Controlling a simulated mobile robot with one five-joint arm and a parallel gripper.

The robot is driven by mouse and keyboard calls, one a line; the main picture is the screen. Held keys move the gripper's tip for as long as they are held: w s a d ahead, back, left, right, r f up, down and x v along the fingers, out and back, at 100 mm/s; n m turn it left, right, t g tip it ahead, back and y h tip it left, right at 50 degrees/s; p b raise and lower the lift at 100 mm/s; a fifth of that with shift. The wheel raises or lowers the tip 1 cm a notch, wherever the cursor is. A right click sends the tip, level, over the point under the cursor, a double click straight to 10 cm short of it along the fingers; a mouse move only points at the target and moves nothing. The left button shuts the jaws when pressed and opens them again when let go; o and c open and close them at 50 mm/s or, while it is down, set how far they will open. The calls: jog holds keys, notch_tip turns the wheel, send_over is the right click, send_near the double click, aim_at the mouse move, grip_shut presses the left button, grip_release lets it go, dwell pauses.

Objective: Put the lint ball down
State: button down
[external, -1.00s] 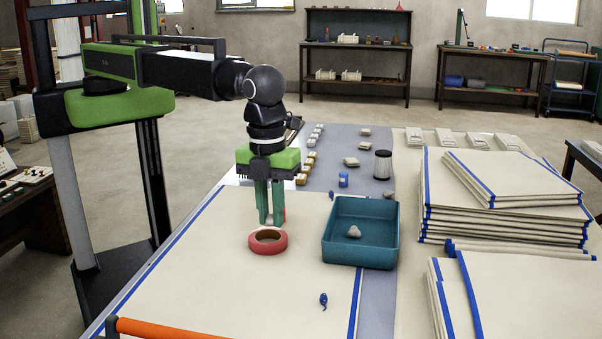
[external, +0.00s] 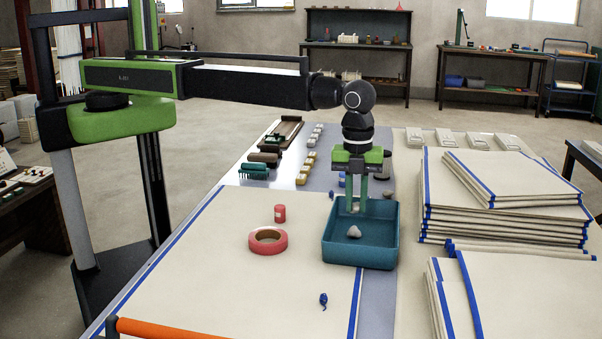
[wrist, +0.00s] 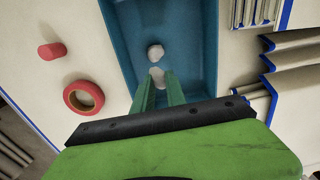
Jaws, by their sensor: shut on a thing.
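My gripper (external: 357,204) is over the back part of the teal tray (external: 360,253), with its green fingers pointing down. It is shut on a small pale lint ball, which shows between the fingertips (wrist: 157,80) in the wrist view as a whitish lump (wrist: 157,72). In the external view the held ball is mostly hidden by the fingers. Another grey-white lint ball (external: 354,231) lies on the tray floor; the wrist view shows it just beyond the held one (wrist: 155,52).
A red tape roll (external: 268,241) and a red cylinder (external: 280,213) lie left of the tray on the cream cloth (external: 200,280). A small blue item (external: 323,300) lies in front. Folded cloth stacks (external: 500,215) stand to the right. An orange bar (external: 165,328) crosses the near edge.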

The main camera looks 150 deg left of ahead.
jog(key=shift+w+a+f, duration=0.1)
jog(key=shift+a+f, duration=0.45)
jog(key=shift+a, duration=0.25)
jog(key=shift+f+b, duration=2.25)
jog(key=shift+b, duration=0.15)
jog(key=c, duration=1.4)
grip_release()
jog(key=shift+r, duration=0.1)
jog(key=shift+o, duration=0.2)
notch_tip(320, 180, up, 13)
jog(key=p, duration=1.3)
jog(key=shift+d, duration=0.15)
jog(key=shift+f, duration=0.25)
jog(key=shift+d, duration=0.1)
